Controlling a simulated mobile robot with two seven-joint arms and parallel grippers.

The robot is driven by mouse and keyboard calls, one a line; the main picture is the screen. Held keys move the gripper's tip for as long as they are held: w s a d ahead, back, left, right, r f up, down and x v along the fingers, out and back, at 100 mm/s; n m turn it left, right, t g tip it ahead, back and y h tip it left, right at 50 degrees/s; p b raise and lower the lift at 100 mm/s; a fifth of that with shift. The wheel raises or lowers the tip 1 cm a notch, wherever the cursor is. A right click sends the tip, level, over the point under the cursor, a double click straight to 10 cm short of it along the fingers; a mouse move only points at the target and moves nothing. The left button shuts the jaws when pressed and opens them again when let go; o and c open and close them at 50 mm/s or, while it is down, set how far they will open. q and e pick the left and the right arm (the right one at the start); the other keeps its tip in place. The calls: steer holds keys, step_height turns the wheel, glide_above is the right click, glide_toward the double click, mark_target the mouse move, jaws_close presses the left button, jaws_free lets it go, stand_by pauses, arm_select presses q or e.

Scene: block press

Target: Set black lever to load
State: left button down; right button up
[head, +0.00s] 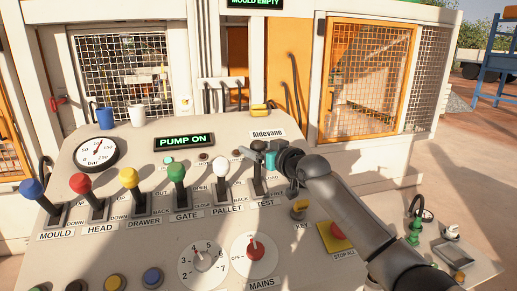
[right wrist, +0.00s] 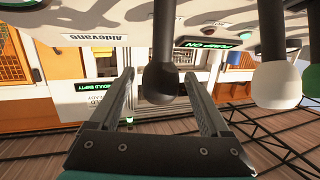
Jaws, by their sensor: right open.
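The black lever (head: 257,184) stands at the right end of the lever row on the sloped console, above the plate marked TEST. Its dark knob is just below my right gripper (head: 252,157) in the head view and is partly hard to separate from it. In the right wrist view the black knob (right wrist: 160,84) appears between the two open fingers of my right gripper (right wrist: 160,72), with a gap on each side. I cannot tell whether it lies fully within their depth. A LOAD label sits beside the lever's slot. My left gripper is not in view.
The white PALLET lever (head: 221,168) is the close neighbour on the left; green, yellow, red and blue levers follow. A key switch (head: 299,210), yellow stop button plate (head: 334,237) and MAINS dial (head: 254,253) lie nearer. A PUMP ON display (head: 184,141) is behind.

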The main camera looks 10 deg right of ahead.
steer(key=b+v, duration=0.2)
steer(key=v, duration=1.3)
steer(key=shift+s, duration=0.2)
stand_by(0.4)
